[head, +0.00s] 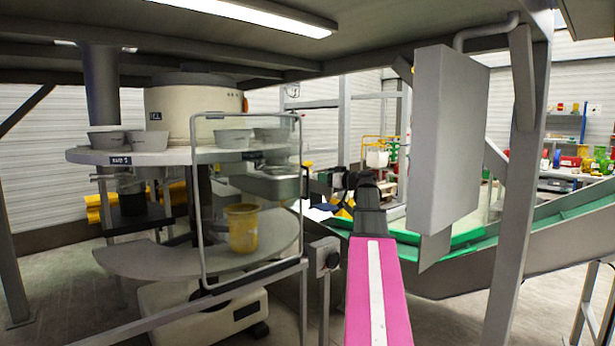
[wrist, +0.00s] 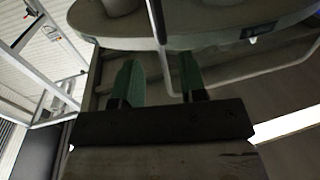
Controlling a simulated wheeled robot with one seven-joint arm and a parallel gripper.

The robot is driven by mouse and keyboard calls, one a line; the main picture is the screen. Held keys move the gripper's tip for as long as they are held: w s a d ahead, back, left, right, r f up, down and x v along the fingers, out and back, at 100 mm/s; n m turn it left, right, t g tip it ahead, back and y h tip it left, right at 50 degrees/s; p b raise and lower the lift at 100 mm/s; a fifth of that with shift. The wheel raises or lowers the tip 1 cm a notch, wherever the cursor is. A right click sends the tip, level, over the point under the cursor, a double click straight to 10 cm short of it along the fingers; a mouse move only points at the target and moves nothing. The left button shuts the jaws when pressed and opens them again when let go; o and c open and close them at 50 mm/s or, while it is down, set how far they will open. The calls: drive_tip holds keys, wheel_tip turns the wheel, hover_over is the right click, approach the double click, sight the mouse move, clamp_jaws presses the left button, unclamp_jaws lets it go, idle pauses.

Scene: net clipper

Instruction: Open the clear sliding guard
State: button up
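The clear sliding guard (head: 198,205) is a see-through panel in a rounded grey frame. It stands upright in front of the round machine in the head view, covering part of its shelves. My gripper (head: 335,181) is just to the right of the guard's right edge, partly hidden by my dark wrist. In the wrist view my gripper (wrist: 158,78) shows two green fingers spread apart with nothing held. A grey bar of the guard frame (wrist: 159,25) appears between the fingers and bends right below; how far beyond the fingertips it lies, I cannot tell.
Behind the guard, a yellow cup (head: 242,228) stands on the lower shelf (head: 150,262), and grey bowls (head: 150,141) stand on the upper shelf. A grey panel box (head: 447,140) hangs to the right of my arm. A green conveyor (head: 570,212) runs behind it.

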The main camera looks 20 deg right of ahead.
drive_tip(key=x, duration=0.9)
drive_tip(key=shift+w+a, duration=0.1)
clamp_jaws()
